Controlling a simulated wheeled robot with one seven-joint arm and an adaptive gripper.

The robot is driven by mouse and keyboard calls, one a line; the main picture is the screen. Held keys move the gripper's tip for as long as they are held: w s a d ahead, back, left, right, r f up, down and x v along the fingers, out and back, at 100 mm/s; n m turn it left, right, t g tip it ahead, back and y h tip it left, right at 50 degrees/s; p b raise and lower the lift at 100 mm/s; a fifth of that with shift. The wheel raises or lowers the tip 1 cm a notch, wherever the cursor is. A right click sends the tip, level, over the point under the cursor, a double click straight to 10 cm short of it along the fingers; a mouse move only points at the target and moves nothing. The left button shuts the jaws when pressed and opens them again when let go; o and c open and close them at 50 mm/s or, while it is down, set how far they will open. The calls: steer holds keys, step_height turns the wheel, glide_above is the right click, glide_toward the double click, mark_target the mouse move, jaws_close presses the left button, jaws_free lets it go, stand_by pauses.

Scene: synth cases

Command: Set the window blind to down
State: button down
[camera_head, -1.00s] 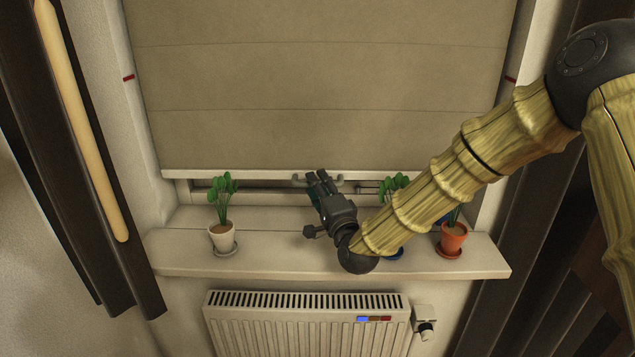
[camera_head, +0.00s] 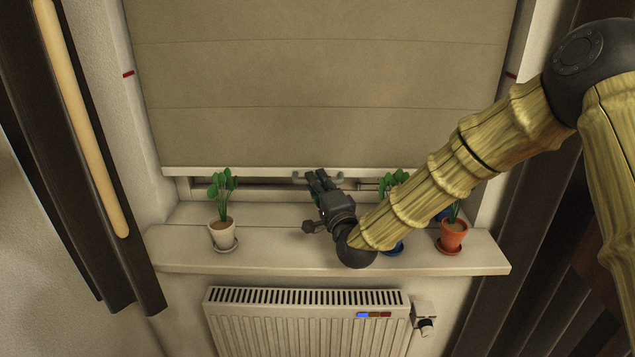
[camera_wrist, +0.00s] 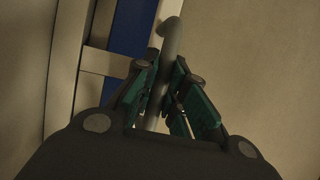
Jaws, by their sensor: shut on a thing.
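The beige window blind (camera_head: 310,80) hangs over most of the window. Its pale bottom bar (camera_head: 240,172) is a little above the sill, with a narrow strip of window showing below. A grey handle (camera_head: 339,177) sits at the middle of the bar. My gripper (camera_head: 318,180) is at this handle. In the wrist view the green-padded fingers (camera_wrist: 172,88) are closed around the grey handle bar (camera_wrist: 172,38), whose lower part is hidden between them.
The white sill (camera_head: 300,259) bears a white-potted plant (camera_head: 222,234) at left and an orange-potted plant (camera_head: 453,237) at right. Another plant (camera_head: 394,182) is partly behind my arm. A radiator (camera_head: 300,322) is below. Dark curtains (camera_head: 75,190) hang at both sides.

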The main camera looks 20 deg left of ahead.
step_height(320, 180, down, 8)
steer(key=b, duration=0.5)
steer(key=shift+f, duration=0.2)
steer(key=shift+s, duration=0.1)
steer(key=shift+f, duration=0.1)
steer(key=c, duration=1.5)
jaws_free()
steer(key=shift+o, duration=0.2)
steer(key=v, duration=1.1)
steer(key=shift+s+d, duration=0.25)
steer(key=shift+d, duration=0.05)
steer(key=shift+s, duration=0.1)
